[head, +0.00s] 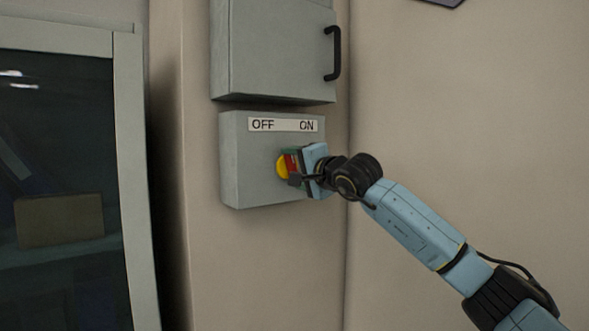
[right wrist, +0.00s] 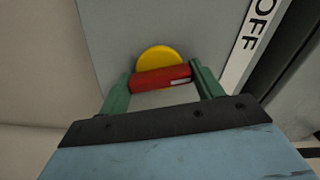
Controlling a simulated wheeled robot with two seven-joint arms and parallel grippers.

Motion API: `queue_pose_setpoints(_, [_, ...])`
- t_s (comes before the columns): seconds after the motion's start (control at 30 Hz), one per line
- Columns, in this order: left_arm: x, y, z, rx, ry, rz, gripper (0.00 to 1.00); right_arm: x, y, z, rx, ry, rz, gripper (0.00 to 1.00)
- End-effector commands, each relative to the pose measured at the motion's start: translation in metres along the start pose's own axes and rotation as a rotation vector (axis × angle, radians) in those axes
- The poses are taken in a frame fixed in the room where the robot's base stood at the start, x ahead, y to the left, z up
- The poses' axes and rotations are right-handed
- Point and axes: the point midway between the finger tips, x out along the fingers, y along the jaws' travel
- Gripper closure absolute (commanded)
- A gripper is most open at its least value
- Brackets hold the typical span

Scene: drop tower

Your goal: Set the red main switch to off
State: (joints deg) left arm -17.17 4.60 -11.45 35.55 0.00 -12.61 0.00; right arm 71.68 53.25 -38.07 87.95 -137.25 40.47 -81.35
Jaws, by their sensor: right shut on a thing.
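The red main switch (right wrist: 160,79) is a red handle with a white mark, set on a round yellow disc (right wrist: 158,56). In the head view the yellow disc (head: 283,167) is on the front of a grey switch box (head: 247,160), below a label (head: 283,125) reading OFF at left and ON at right. My right gripper (head: 292,166) is at the handle and covers much of it there. In the right wrist view its green fingers (right wrist: 163,82) stand at the two ends of the red handle, shut on it. My left gripper is not in view.
A larger grey cabinet (head: 270,50) with a black handle (head: 334,53) hangs just above the switch box. A glass-fronted cabinet (head: 128,150) with a light frame stands at the left. The wall right of the box is bare.

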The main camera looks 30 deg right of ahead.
Motion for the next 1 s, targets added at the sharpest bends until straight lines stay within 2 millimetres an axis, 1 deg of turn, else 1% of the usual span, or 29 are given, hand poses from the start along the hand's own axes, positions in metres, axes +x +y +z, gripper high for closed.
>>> queue_pose_setpoints(0.2, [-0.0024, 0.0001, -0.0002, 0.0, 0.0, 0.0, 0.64, -0.0001, 0.0001, -0.0006, -0.194, 0.001, 0.002, 0.57])
queue_pose_setpoints(0.5, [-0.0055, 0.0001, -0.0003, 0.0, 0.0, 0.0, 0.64, -0.0002, -0.0003, -0.0007, -0.394, 0.001, 0.002, 0.57])
queue_pose_setpoints(0.7, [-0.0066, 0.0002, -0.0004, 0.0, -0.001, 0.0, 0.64, -0.0001, -0.0001, -0.0003, -0.469, 0.0, 0.002, 0.57])
queue_pose_setpoints(1.0, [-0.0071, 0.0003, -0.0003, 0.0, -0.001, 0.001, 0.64, 0.0, 0.0, -0.0001, -0.506, 0.0, 0.002, 0.57])
